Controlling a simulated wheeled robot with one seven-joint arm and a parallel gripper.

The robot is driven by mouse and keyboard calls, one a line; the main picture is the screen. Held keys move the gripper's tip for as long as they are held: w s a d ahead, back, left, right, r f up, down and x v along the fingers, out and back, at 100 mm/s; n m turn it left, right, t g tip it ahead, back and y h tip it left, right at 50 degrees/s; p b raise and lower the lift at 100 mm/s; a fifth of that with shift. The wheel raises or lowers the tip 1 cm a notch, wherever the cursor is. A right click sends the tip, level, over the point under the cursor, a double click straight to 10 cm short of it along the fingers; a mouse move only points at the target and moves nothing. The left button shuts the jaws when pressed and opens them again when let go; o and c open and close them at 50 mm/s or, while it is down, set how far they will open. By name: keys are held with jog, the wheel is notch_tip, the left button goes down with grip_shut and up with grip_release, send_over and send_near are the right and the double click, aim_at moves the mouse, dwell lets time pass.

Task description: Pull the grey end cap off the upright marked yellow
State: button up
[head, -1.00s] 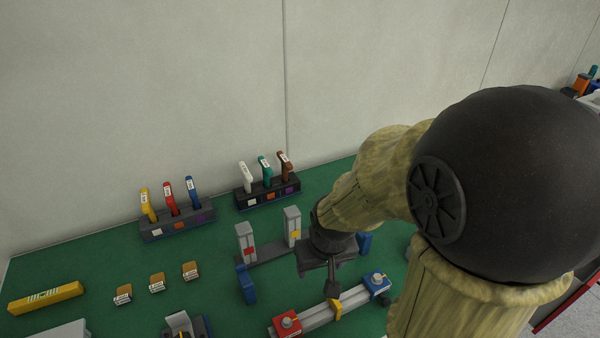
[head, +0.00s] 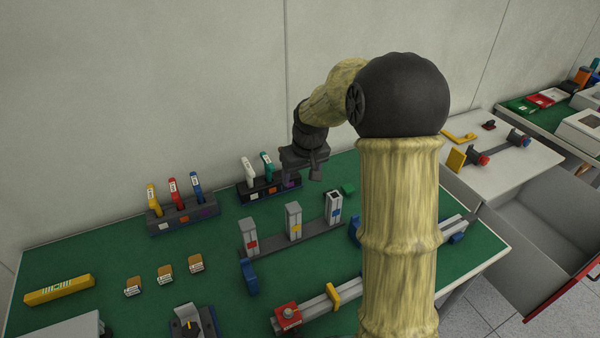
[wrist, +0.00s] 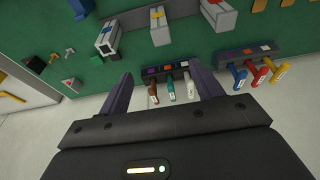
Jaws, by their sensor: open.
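Three grey uprights stand on a dark rail. The upright marked yellow (head: 294,224) is the middle one, with a grey end cap (head: 293,207) on its top. In the wrist view the yellow-marked upright (wrist: 160,28) shows at the top, beyond the fingers. The red-marked upright (head: 249,238) is on its left and also has a grey top. The blue-marked upright (head: 333,208) is on its right, with a dark, hollow-looking top. My gripper (head: 316,168) is open and empty, raised behind the uprights and apart from the cap. Its fingers (wrist: 160,69) point towards the tabletop.
A dark holder with white, teal and brown tools (head: 265,190) is close to my gripper. A second holder (head: 183,220) with yellow, red and blue tools stands left. A clamped rail (head: 318,303) lies in front. A green block (head: 348,189) sits near the blue-marked upright. The wall is behind.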

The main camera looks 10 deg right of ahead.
jog(key=shift+f, duration=0.1)
jog(key=p, duration=0.3)
send_near(293, 206)
jog(key=x, duration=0.8)
jog(key=shift+f, duration=0.2)
jog(key=shift+d+f, duration=0.1)
jog(key=shift+f, duration=0.15)
jog(key=c, duration=1)
jog(key=shift+r+p, duration=0.45)
jog(key=shift+c, duration=0.2)
jog(key=shift+r+p, duration=0.45)
jog(key=shift+r, duration=0.25)
